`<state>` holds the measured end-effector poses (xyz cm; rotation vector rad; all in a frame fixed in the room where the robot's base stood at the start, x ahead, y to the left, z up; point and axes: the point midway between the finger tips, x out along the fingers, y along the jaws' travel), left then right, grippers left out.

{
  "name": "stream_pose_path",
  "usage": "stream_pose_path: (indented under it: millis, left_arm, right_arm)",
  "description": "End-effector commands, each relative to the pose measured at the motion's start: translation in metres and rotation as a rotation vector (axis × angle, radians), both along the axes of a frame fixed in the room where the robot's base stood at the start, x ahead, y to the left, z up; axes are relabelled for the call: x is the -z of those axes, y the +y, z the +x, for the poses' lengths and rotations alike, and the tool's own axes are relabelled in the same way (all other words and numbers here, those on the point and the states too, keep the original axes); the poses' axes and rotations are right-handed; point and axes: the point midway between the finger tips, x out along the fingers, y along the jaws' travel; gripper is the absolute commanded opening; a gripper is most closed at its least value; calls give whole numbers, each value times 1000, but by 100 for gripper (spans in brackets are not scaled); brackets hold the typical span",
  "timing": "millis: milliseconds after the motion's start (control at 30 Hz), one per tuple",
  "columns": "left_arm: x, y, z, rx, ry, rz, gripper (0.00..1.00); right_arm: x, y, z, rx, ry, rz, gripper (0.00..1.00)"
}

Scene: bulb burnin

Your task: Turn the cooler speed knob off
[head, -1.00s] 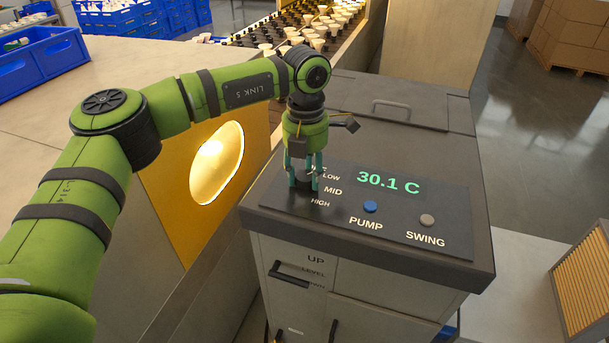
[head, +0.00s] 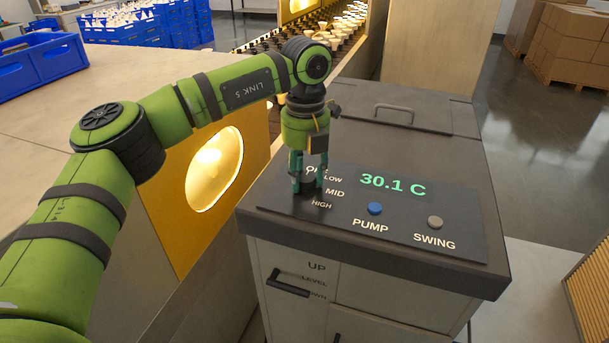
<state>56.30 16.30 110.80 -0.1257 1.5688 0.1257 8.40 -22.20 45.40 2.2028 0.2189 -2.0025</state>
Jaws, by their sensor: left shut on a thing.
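The cooler (head: 400,135) is a grey box with a dark top. Its control panel (head: 330,213) carries the labels OFF, LOW, MID and HIGH, a green 30.1 C display (head: 392,183), a blue PUMP button (head: 375,209) and a grey SWING button (head: 435,222). My left gripper (head: 308,188) points down at the panel's left end, beside the speed labels. It is shut on the dark speed knob (head: 307,188), which is mostly hidden between the fingers. The knob's pointer direction cannot be made out. My right gripper is not in view.
A yellow panel with a lit round window (head: 214,170) stands left of the cooler. A lid handle (head: 397,109) rises behind the control panel. Blue crates (head: 40,55) and a conveyor with bulbs (head: 330,30) are at the back. Cartons (head: 565,45) stand far right.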

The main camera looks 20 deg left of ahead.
Motion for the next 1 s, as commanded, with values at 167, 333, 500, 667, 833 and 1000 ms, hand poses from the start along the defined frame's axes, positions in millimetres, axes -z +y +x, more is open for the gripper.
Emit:
stream_pose_path:
  millis: [167,333,500,667,833,1000]
  left_arm:
    - [-4,0,4,-21,-17,-5,8]
    - [-5,0,4,-23,-18,-5,8]
    - [-5,1,4,-22,-19,-5,52]
    - [-4,1,3,-20,-14,-4,64]
    - [-2,1,2,-19,-8,-2,64]
    - [-13,0,2,-19,-11,-2,64]
  right_arm:
    - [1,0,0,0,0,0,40]
    - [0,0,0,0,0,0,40]
    - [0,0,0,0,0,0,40]
    - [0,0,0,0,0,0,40]
    - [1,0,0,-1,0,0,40]
    - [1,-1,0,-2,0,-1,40]
